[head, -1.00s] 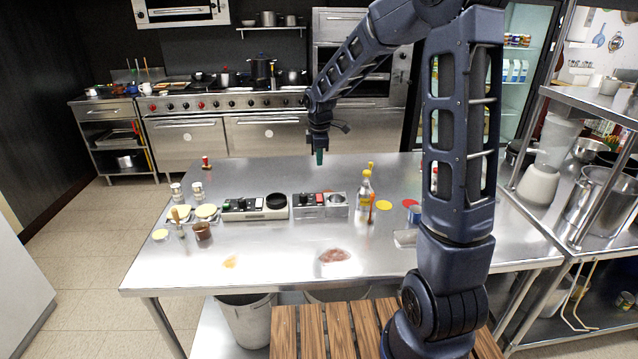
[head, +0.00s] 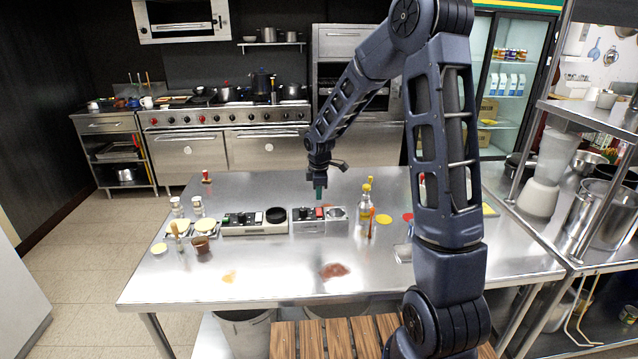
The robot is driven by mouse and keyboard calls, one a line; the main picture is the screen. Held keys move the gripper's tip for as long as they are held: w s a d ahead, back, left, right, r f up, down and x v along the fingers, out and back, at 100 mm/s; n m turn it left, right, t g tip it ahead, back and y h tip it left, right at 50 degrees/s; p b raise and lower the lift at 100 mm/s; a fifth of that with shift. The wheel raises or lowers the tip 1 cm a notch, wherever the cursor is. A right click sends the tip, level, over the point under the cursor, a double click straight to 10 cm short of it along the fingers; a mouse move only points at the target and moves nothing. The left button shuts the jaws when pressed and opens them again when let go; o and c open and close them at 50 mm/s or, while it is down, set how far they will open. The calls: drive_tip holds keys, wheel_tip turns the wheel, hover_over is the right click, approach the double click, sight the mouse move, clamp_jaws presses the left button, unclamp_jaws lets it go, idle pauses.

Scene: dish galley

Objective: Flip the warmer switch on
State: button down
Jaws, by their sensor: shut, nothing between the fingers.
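Two low switch units stand side by side on the steel table. The left unit (head: 238,231) is long and pale, with small dark, green and red controls and a round black plate (head: 276,215) at its right end. The right unit (head: 310,228) is a steel box with a red control (head: 319,212) on top and a round metal part at its right. I cannot tell which one is the warmer, nor any switch's position. My gripper (head: 319,193) is shut and empty, pointing down just above the right unit near its red control; contact is not clear.
A yellow-topped bottle (head: 366,212) and an orange upright item (head: 372,223) stand right of the units. Two shakers (head: 187,208), pale round dishes and a brown cup (head: 200,244) stand at the left. The table front is mostly clear around a red-brown patch (head: 334,271).

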sight(319, 210)
drive_tip(key=shift+w+f, duration=0.2)
drive_tip(key=shift+f, duration=1.05)
drive_tip(key=shift+w+f, duration=0.15)
drive_tip(key=shift+f, duration=1.05)
drive_tip(key=shift+f, duration=0.1)
drive_tip(key=shift+w+f+g, duration=0.1)
drive_tip(key=shift+g, duration=0.2)
drive_tip(key=shift+s, duration=0.8)
drive_tip(key=shift+r, duration=0.2)
wheel_tip(319, 210, up, 14)
drive_tip(key=s, duration=0.2)
